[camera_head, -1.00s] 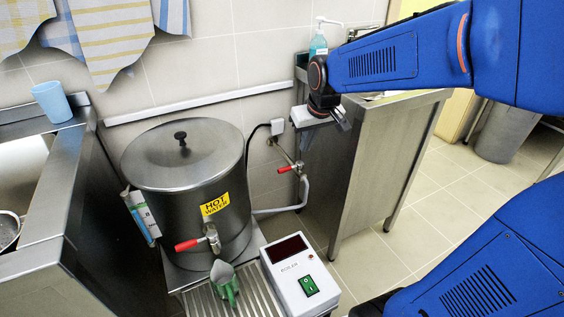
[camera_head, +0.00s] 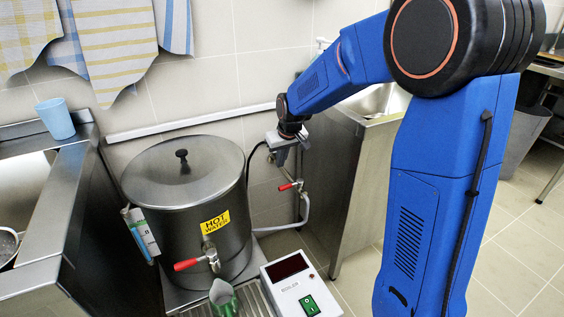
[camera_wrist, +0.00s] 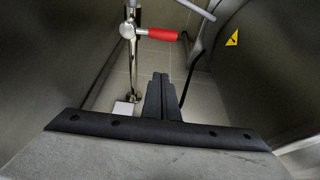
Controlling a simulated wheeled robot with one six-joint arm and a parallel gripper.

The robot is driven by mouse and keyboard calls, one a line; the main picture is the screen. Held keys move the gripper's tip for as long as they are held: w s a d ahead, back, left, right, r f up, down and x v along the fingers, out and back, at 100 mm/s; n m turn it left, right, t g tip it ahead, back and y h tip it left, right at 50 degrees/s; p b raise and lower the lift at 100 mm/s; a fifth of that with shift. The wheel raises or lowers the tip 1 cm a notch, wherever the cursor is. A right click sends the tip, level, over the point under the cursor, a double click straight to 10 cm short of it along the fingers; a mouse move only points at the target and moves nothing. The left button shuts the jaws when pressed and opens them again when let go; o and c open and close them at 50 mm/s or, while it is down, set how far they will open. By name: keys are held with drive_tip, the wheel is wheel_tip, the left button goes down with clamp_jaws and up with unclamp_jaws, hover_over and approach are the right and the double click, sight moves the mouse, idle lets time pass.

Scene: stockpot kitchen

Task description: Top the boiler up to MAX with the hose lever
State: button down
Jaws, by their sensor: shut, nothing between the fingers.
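The boiler (camera_head: 180,220) is a steel pot with its lid on and a yellow HOT WATER label. Its red-handled tap (camera_head: 196,263) is at the front. The red hose lever (camera_head: 289,186) sits on a valve and grey hose behind the boiler's right side. In the wrist view the red lever (camera_wrist: 162,35) lies ahead of the fingers, pointing right from a metal pipe. My gripper (camera_head: 292,160) is shut and empty, above the lever and apart from it; its closed fingers show in the wrist view (camera_wrist: 161,80). The water level inside the boiler is hidden.
A control box (camera_head: 296,290) with a dark display and green switch stands right of the drip tray (camera_head: 252,300). A green-and-grey object (camera_head: 223,296) stands below the tap. A steel sink unit (camera_head: 340,170) is close to my gripper. A blue cup (camera_head: 56,118) stands left.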

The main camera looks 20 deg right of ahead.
sight(285, 187)
wheel_tip(285, 187, down, 7)
drive_tip(key=s, duration=0.1)
drive_tip(key=shift+s+d+f, duration=0.15)
drive_tip(key=shift+s+f, duration=0.05)
drive_tip(key=shift+s, duration=0.05)
idle(0.4)
drive_tip(key=shift+s, duration=0.1)
drive_tip(key=shift+s+d, duration=0.2)
drive_tip(key=shift+s, duration=0.5)
drive_tip(key=shift+s+d, duration=0.15)
drive_tip(key=shift+s, duration=0.55)
